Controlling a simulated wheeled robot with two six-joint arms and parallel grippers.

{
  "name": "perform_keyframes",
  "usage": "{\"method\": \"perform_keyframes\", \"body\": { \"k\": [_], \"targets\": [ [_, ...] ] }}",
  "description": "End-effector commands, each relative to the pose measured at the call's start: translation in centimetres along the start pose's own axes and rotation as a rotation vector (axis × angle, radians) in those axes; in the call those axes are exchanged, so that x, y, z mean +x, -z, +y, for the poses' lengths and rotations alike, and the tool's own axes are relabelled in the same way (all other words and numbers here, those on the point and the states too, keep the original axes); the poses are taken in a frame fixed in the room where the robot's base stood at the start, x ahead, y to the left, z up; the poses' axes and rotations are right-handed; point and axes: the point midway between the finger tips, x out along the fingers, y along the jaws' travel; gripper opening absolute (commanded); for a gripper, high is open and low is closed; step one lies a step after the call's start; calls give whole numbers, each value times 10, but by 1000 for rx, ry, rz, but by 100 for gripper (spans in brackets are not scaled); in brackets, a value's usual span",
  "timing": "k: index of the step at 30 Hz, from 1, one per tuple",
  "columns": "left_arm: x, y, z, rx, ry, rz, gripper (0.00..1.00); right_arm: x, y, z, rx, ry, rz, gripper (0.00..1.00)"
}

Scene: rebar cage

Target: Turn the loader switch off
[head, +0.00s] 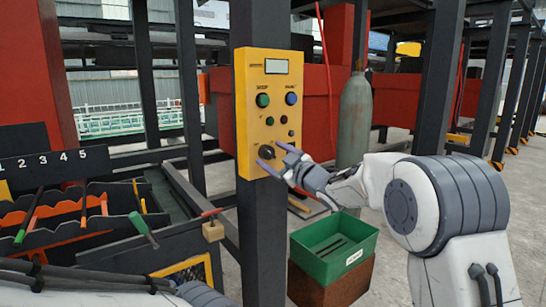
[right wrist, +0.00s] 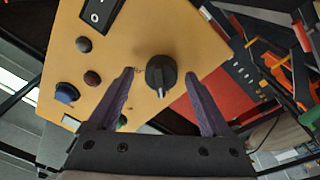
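A yellow control panel (head: 250,84) is fixed to a dark post. Low on it is a black rotary knob (head: 267,152), which I take to be the loader switch. In the right wrist view the knob (right wrist: 161,72) shows a pale pointer mark toward the gripper's palm. My right gripper (head: 272,155) is open, its two purple fingers on either side of the knob with gaps on both sides. I cannot tell whether the fingertips reach the panel face. My left gripper is out of view.
The panel also carries a green button (head: 262,100), a blue button (head: 292,99), a small display (head: 276,66) and a black rocker switch (right wrist: 98,14). A green bin (head: 330,262) stands below right. A grey gas cylinder (head: 354,115) stands behind. A tool rack (head: 75,225) is at left.

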Motion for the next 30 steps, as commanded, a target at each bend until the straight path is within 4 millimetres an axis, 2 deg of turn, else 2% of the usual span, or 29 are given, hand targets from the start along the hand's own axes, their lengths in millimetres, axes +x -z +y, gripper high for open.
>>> {"method": "perform_keyframes", "body": {
  "k": [8,11,21,25,30],
  "targets": [
    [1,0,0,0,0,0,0,-4,0,-1,1,1,0,82],
    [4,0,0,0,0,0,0,-17,0,0,1,0,1,82],
    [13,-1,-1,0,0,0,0,-82,-1,0,0,-2,-1,82],
    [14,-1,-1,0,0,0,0,-98,-1,1,0,-1,-1,82],
    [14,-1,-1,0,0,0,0,-105,0,0,0,0,1,82]
  ]
}}
